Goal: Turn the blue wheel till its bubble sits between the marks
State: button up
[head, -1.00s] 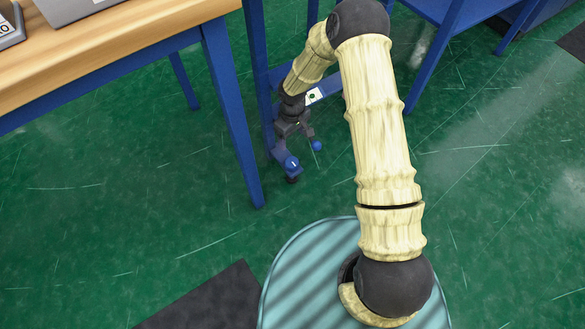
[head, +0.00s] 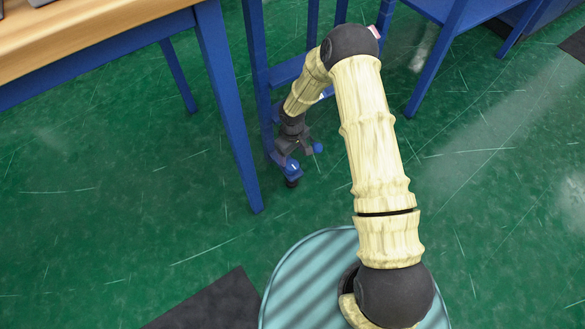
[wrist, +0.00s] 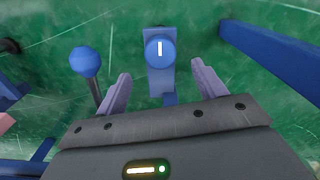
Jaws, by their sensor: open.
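The blue wheel (wrist: 160,49) with a white line faces me in the wrist view, on a blue bracket (wrist: 162,82). The line stands about upright. In the head view the wheel (head: 292,168) is low on the blue stand (head: 262,80). My gripper (wrist: 161,68) is open, its two purple-grey fingers to the left and right of the wheel, apart from it. It also shows in the head view (head: 299,146) just above the wheel. I cannot make out a bubble or marks.
A blue ball on a dark rod (wrist: 85,61) stands just left of my left finger in the wrist view. A wooden table (head: 100,37) with blue legs is at the left. Another blue frame (head: 440,65) stands at the right. Green floor is open in front.

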aim_at(292, 165)
notch_tip(292, 165, down, 8)
jog(key=b, duration=0.4)
jog(key=shift+f, duration=0.15)
jog(key=c, duration=1)
